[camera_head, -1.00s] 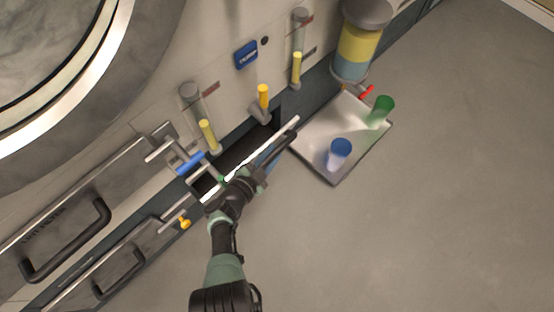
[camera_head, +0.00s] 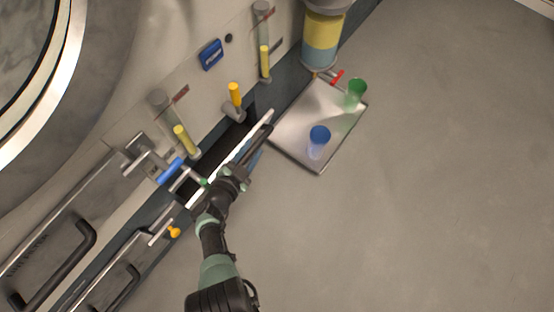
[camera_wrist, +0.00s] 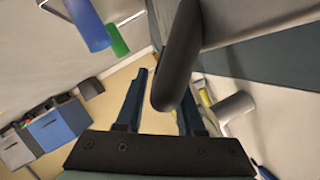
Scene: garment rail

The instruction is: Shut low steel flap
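The low steel flap (camera_head: 222,167) stands open at the foot of the machine, its bright edge slanting beside a dark opening (camera_head: 205,178). A dark bar handle (camera_head: 258,143) runs along its outer side. My gripper (camera_head: 236,176) is at the flap's outer side, by the lower end of this handle. In the wrist view the two fingers (camera_wrist: 160,100) are apart. The dark handle (camera_wrist: 180,50) extends into the space between them, close to the camera. Whether it touches a finger is unclear.
Yellow-handled valves (camera_head: 235,95) and a blue-handled lever (camera_head: 169,171) project above the opening. Handled drawers (camera_head: 60,250) are at left. Floor at right is clear.

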